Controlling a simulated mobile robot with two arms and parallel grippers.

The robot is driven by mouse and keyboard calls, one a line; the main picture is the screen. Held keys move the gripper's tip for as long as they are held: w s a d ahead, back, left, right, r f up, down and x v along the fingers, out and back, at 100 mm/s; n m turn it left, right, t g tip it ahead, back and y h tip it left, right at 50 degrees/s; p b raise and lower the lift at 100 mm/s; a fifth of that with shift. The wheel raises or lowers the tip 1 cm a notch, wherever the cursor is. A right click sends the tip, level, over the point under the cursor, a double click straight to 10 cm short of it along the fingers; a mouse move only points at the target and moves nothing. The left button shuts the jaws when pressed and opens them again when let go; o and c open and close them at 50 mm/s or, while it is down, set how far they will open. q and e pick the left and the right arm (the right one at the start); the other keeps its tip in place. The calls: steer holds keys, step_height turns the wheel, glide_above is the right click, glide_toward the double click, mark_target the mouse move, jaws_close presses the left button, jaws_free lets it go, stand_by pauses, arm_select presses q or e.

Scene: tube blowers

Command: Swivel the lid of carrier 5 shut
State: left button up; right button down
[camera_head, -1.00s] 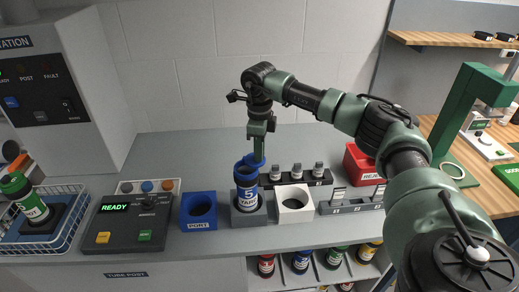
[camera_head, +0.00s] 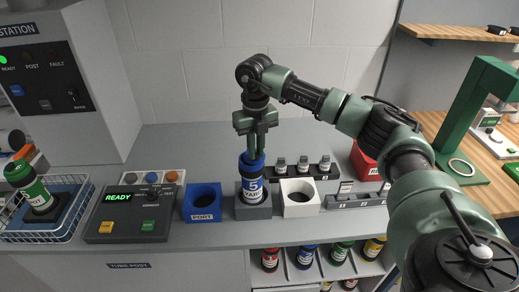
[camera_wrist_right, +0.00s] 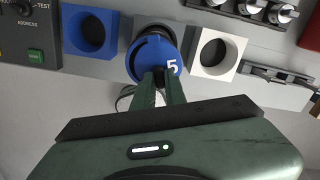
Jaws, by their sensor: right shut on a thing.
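Carrier 5 (camera_head: 250,190) is a blue canister with a white label, upright in a grey square holder (camera_head: 253,211). Its blue lid (camera_head: 252,163) is at the top; the lid (camera_wrist_right: 150,56) also shows in the right wrist view, with a white 5 beside the fingertips. My right gripper (camera_head: 257,148) is above the carrier, pointing down, shut on the lid's near edge. In the right wrist view its fingertips (camera_wrist_right: 160,78) meet the lid there. My left gripper is not in view.
A blue port block (camera_head: 202,216) stands left of the carrier and a white block (camera_head: 299,211) right. Behind is a rack (camera_head: 325,174) of small metal-topped parts. A control box (camera_head: 128,226) reading READY and a wire basket (camera_head: 68,231) are further left.

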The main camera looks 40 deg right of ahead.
steer(key=shift+w+a+m, duration=0.15)
steer(key=shift+a+m, duration=0.35)
steer(key=shift+m, duration=0.7)
steer(key=c, duration=1.4)
jaws_free()
steer(key=shift+c, duration=0.2)
steer(key=shift+r+b, duration=0.15)
steer(key=shift+b, duration=0.15)
step_height(320, 180, up, 8)
steer(key=b, duration=0.2)
steer(key=shift+f, duration=0.2)
